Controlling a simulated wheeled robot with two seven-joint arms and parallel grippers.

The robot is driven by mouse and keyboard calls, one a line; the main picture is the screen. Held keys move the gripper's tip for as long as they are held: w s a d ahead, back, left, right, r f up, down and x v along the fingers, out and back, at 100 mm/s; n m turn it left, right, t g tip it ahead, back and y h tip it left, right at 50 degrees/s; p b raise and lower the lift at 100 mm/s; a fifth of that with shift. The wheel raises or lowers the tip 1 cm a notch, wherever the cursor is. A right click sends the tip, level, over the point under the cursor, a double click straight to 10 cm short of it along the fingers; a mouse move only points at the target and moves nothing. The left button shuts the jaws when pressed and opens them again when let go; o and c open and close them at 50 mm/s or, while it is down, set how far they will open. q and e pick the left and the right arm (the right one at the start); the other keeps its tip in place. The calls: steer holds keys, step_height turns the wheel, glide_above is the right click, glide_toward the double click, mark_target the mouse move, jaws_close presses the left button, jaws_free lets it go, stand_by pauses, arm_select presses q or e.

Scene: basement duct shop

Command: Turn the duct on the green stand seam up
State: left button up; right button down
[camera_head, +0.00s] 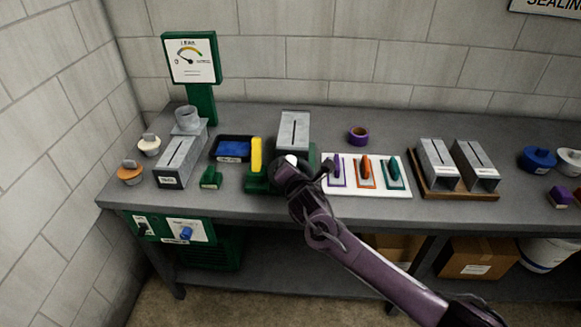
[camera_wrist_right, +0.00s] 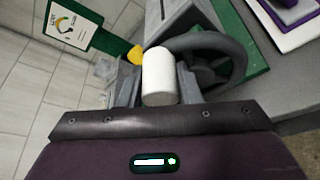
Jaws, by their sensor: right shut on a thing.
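The grey duct (camera_head: 294,128) sits on the green stand (camera_head: 312,158) in the middle of the bench. A dark seam line runs along its upward-facing side in the head view. The duct also shows in the right wrist view (camera_wrist_right: 184,26), with a dark line on it. A dark grey handwheel (camera_wrist_right: 235,52) is at the stand's front, with a white knob (camera_wrist_right: 160,78). My right gripper (camera_head: 290,164) is at the front of the stand, shut on the white knob; its arm hides part of the stand. My left gripper is not in view.
Left of the stand are a yellow-handled green tool (camera_head: 256,156), a blue-filled tray (camera_head: 233,150) and another slotted duct (camera_head: 178,160). A white board with tools (camera_head: 337,187) lies close on the right. Two ducts on a wooden tray (camera_head: 429,189) stand farther right. A gauge (camera_head: 190,60) rises at the back left.

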steer(key=shift+s+f, duration=0.1)
steer(key=c, duration=1.1)
jaws_free()
steer(key=shift+a, duration=0.1)
steer(key=shift+o, duration=0.2)
steer(key=shift+s+d, duration=0.25)
steer(key=shift+s, duration=0.3)
steer(key=b+v, duration=0.2)
steer(key=v, duration=0.4)
steer(key=shift+s+r, duration=0.25)
